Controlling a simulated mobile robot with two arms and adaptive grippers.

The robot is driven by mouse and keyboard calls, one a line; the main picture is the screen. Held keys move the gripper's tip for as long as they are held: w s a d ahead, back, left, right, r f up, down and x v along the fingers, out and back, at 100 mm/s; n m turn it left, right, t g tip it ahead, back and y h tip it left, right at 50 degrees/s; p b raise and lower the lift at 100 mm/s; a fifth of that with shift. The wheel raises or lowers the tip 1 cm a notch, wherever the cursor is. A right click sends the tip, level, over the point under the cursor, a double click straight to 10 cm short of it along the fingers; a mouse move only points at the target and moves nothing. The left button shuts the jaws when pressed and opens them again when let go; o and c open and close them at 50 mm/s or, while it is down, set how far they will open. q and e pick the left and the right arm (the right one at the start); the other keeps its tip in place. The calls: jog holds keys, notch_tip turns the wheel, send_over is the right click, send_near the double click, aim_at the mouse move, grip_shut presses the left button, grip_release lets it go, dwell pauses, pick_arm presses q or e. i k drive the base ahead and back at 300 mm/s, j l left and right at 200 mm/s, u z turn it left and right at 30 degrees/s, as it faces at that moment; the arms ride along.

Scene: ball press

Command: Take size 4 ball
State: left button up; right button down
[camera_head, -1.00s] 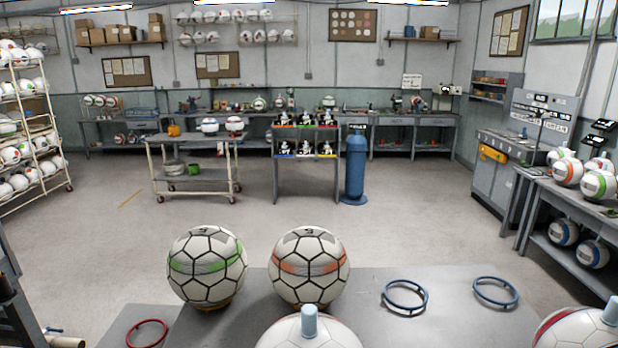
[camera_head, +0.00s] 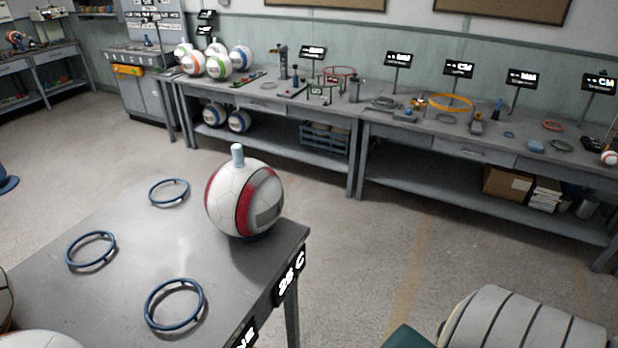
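A white ball with red bands and a grey patch (camera_head: 245,203) sits at the right corner of the near grey table (camera_head: 150,230). A pale blue plug stands up from its top. I cannot read a size on it. Part of another white ball (camera_head: 35,343) shows at the bottom left, cut off by the picture edge. A dark-seamed ball edge (camera_head: 4,300) shows at the far left. Neither of my grippers is in view.
Empty blue rings (camera_head: 203,305) lie on the near table. A long workbench (camera_head: 440,140) along the wall holds tools, displays and a cluster of balls (camera_head: 218,64). More balls (camera_head: 239,121) sit on its lower shelf. Open floor (camera_head: 345,240) separates the tables.

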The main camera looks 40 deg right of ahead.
aim_at(245, 197)
jog(key=z, duration=0.9)
